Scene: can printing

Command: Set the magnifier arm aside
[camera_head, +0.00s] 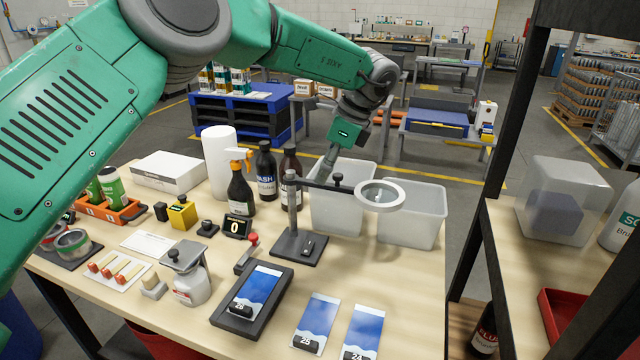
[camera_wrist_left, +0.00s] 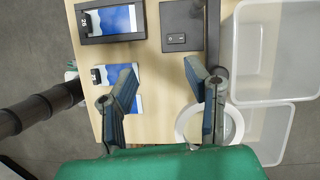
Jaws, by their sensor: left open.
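The magnifier stands on the workbench (camera_head: 400,290) with a dark square base (camera_head: 299,248), a grey post and a dark horizontal arm (camera_head: 318,184) ending in a white lens ring (camera_head: 400,200). The ring reaches right, in front of the clear bins. My left gripper (camera_head: 330,165) is over the magnifier arm, close to its knob; whether it touches is unclear. In the left wrist view, my left gripper (camera_wrist_left: 162,80) is open with nothing between its fingers. The right-hand finger overlaps the magnifier arm (camera_wrist_left: 213,35), and the lens ring (camera_wrist_left: 236,124) is partly hidden behind it. My right gripper is out of view.
Two clear bins (camera_head: 425,228) stand behind the lens. Dark bottles (camera_head: 266,172) and a spray bottle (camera_head: 240,192) stand left of the post. A black tray (camera_head: 277,302) with a blue-and-white card and two loose cards (camera_head: 318,318) lie in front. A dark shelf (camera_head: 510,260) borders the right.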

